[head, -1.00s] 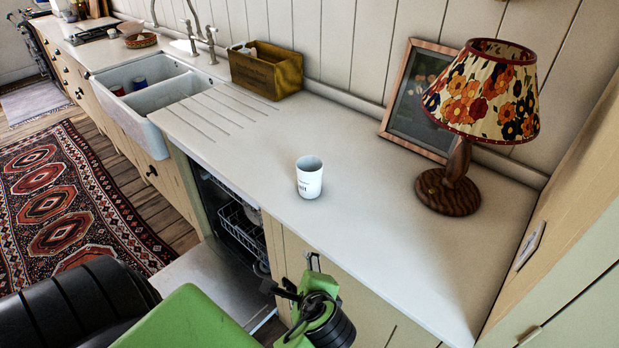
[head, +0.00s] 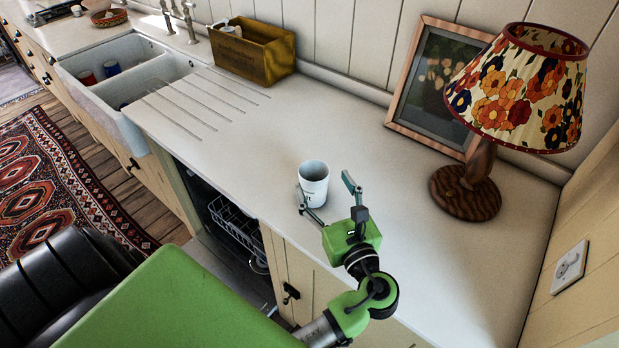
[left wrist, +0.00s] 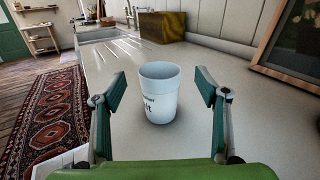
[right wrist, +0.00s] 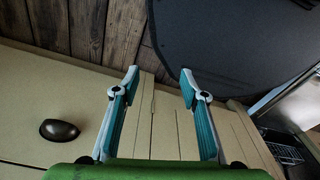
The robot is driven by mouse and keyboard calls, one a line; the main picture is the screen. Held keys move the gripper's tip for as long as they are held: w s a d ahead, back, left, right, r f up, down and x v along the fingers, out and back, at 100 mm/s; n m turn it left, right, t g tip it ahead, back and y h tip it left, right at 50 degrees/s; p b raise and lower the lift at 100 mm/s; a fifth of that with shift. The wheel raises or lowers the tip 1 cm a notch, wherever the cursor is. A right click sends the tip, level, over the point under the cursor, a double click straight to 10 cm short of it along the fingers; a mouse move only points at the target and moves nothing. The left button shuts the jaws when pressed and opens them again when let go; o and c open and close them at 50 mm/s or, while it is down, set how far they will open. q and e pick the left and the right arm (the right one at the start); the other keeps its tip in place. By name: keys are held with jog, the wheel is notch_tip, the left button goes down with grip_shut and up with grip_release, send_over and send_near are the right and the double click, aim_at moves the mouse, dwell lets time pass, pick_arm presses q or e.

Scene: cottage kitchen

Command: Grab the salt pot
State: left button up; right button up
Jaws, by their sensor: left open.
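The salt pot (head: 313,180) is a white open cup with dark lettering, upright on the pale worktop near its front edge. My left gripper (head: 325,192) is open just in front of it. In the left wrist view the pot (left wrist: 160,92) stands between and a little beyond the two fingertips (left wrist: 159,80), with a gap on each side. My right gripper (right wrist: 158,78) is open and empty in the right wrist view, facing a cream cabinet front and a wooden floor, away from the pot.
A wooden box (head: 252,50) stands at the back by the sink (head: 110,85). A floral lamp (head: 470,190) and a framed picture (head: 435,90) stand right of the pot. An open dishwasher (head: 235,225) is below the counter. The worktop (head: 240,150) around the pot is clear.

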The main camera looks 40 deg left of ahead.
aim_at(319, 194)
pick_arm(q)
jog(key=f, duration=0.5)
jog(key=shift+s+d+f, duration=0.15)
jog(key=shift+d+f, duration=0.1)
jog(key=shift+f, duration=0.1)
jog(key=shift+a+f, duration=0.1)
jog(key=shift+f, duration=0.15)
jog(key=x, duration=0.1)
jog(key=p+x, duration=0.1)
jog(key=x, duration=0.1)
jog(key=shift+r, duration=0.3)
jog(key=x, duration=0.1)
jog(key=p+x, duration=0.1)
jog(key=x, duration=0.2)
jog(key=shift+f, duration=0.25)
jog(key=shift+a, duration=0.2)
jog(key=shift+c, duration=1.1)
jog(key=c, duration=1)
pick_arm(e)
jog(key=s+d+r, duration=0.2)
jog(key=d, duration=0.1)
jog(key=shift+s, duration=0.25)
